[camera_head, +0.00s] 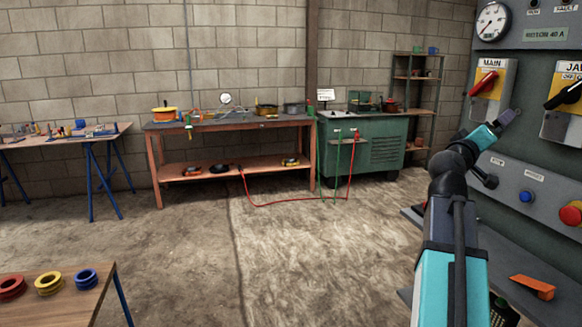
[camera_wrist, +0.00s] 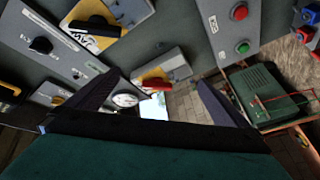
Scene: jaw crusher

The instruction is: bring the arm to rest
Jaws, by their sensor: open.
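My arm (camera_head: 455,235) reaches up from the lower right in the head view. My gripper (camera_head: 507,117) is in front of the control panel (camera_head: 530,140), just below and right of the red MAIN lever (camera_head: 484,84). In the wrist view my gripper (camera_wrist: 158,78) has its two dark fingers spread wide, with nothing held between them. The red lever (camera_wrist: 125,85) shows beyond the fingers and a black lever (camera_wrist: 95,26) sits further up. I cannot tell whether the fingers touch the panel.
The panel also carries a black lever (camera_head: 565,95), a blue button (camera_head: 526,196) and a red button (camera_head: 570,214). An orange piece (camera_head: 533,286) lies on the ledge below. A workbench (camera_head: 230,123) and green cabinet (camera_head: 362,150) stand at the back.

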